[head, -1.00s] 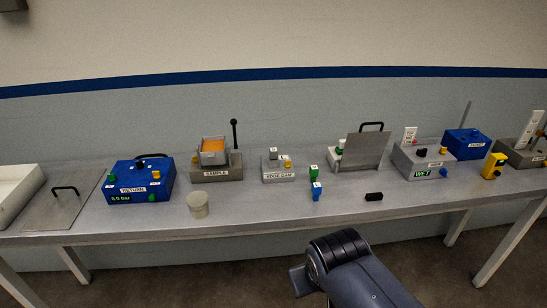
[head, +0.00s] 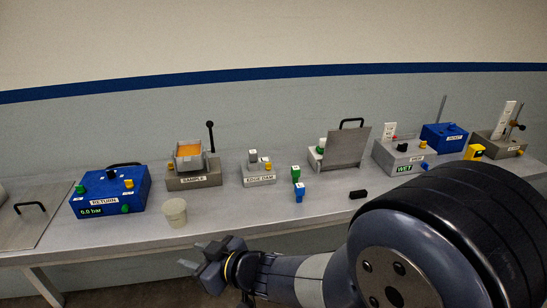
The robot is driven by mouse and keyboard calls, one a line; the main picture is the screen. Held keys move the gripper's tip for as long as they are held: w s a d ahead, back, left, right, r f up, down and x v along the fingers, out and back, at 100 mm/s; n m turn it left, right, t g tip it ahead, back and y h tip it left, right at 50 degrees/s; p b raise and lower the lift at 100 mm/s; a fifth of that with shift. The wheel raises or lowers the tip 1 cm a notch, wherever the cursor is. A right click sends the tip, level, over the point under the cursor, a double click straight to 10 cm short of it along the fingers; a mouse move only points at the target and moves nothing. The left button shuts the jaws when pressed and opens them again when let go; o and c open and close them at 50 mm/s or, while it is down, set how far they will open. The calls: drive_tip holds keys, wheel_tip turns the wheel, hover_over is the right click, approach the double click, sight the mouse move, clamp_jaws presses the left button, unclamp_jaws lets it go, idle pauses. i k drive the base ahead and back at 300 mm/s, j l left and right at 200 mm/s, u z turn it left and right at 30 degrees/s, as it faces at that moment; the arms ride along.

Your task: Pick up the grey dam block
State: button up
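The grey dam block (head: 252,156) is a small upright block with a pale label on top. It stands on the grey EDGE DAM holder (head: 259,180), left of a yellow block (head: 266,163). My gripper (head: 192,256) is in front of the bench's front edge, below and left of the holder and well apart from it. Its fingers point left, look spread and hold nothing that I can see.
A green block (head: 295,174) and a blue block (head: 299,192) stand right of the holder. A black piece (head: 358,193) lies farther right. A pale cup (head: 175,212) stands near the front edge. The SAMPLE station (head: 194,179) with its upright lever is left of the holder.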

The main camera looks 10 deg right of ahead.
sight(253, 157)
drive_tip(key=z, duration=0.4)
drive_tip(key=i+j+z, duration=0.1)
drive_tip(key=z, duration=0.3)
drive_tip(key=j+z, duration=0.2)
drive_tip(key=z, duration=0.15)
drive_tip(key=j+z, duration=0.1)
drive_tip(key=z, duration=0.3)
drive_tip(key=i+j, duration=0.1)
drive_tip(key=j, duration=0.9)
drive_tip(key=i+j+z, duration=0.1)
drive_tip(key=j, duration=0.4)
drive_tip(key=i, duration=0.05)
